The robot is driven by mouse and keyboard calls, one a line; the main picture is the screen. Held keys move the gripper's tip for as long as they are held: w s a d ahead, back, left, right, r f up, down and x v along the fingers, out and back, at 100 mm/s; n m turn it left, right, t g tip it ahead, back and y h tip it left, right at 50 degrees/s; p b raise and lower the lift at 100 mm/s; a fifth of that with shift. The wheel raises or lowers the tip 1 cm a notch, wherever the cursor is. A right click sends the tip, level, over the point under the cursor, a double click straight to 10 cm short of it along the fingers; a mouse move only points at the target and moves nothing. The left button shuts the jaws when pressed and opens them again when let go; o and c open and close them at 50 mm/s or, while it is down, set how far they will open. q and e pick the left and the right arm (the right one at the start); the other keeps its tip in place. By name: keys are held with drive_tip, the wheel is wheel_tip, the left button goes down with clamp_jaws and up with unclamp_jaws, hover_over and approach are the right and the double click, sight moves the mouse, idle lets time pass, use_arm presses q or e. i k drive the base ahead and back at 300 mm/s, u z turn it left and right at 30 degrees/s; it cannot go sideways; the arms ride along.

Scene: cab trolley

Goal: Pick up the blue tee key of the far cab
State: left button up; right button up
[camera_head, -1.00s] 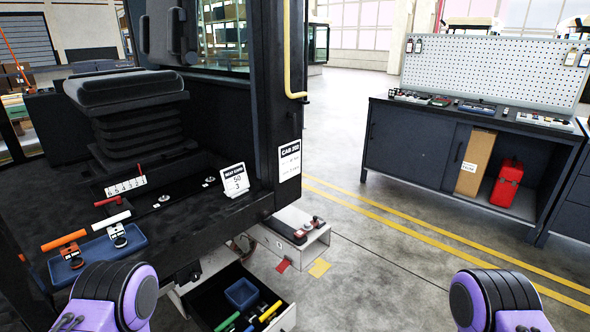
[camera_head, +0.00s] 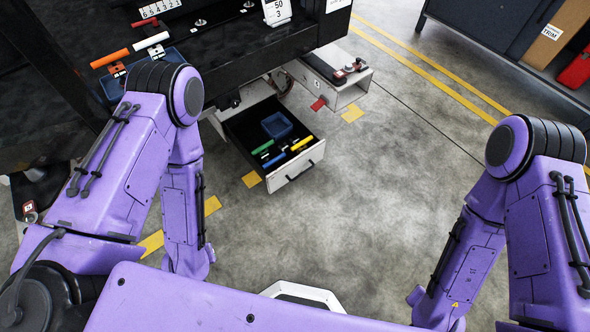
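A blue tee key (camera_head: 273,159) lies in an open drawer (camera_head: 292,175) low under the cab, left of centre in the head view. A green tee key (camera_head: 262,147) and a yellow one (camera_head: 302,143) lie beside it in the drawer. A small blue bin (camera_head: 277,125) sits behind them. My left arm comes down left of the drawer and my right arm stands far to its right. Neither arm touches the drawer. Both grippers are out of sight at the lower ends of my arms.
On the cab floor are an orange key (camera_head: 110,58), a white key (camera_head: 151,41) and a red key (camera_head: 143,22). A blue tray (camera_head: 172,55) is partly hidden by my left arm. A white box (camera_head: 350,92) projects right of the drawer. Open concrete floor (camera_head: 370,200) lies right of it.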

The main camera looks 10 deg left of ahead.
sight(273, 161)
drive_tip(key=u, duration=0.8)
drive_tip(key=i, duration=1)
drive_tip(key=u, duration=0.7)
